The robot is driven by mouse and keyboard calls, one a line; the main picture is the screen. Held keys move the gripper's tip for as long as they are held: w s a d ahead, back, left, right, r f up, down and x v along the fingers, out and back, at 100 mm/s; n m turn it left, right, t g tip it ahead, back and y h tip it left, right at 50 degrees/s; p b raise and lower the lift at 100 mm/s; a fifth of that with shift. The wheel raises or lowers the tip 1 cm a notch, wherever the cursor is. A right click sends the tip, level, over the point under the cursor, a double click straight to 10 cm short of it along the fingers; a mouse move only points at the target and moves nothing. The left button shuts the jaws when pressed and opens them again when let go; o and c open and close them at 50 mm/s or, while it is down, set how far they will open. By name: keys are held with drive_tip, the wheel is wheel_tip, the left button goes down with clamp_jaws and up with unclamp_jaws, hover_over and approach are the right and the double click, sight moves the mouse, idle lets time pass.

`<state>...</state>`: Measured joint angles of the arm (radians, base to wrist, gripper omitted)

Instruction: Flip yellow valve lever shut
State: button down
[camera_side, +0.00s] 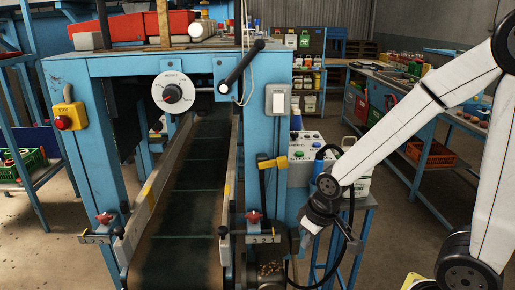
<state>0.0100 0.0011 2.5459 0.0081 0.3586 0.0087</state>
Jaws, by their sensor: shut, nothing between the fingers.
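The yellow valve lever (272,162) is on the front of the right blue post of the machine frame. Its yellow part points to the right and lies nearly level. My gripper (303,242) is low and to the right of the post, below the lever and apart from it. It points downward and is shut and empty. Its fingertips are small and dark in this view.
The blue frame (88,150) spans a conveyor belt (190,200). A round dial (173,92), a black-handled lever (241,66) and a white switch (276,100) sit above the yellow lever. A control box with buttons (305,145) stands close behind my wrist.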

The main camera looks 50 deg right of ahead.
drive_tip(key=m+h, duration=0.3)
drive_tip(key=m, duration=0.6)
approach(283, 157)
wheel_tip(283, 157, up, 3)
drive_tip(key=shift+w+a+g, duration=0.2)
drive_tip(key=shift+a+g, duration=0.2)
drive_tip(key=shift+a, duration=0.05)
drive_tip(key=shift+x, duration=4.95)
drive_tip(key=shift+s+f, duration=0.1)
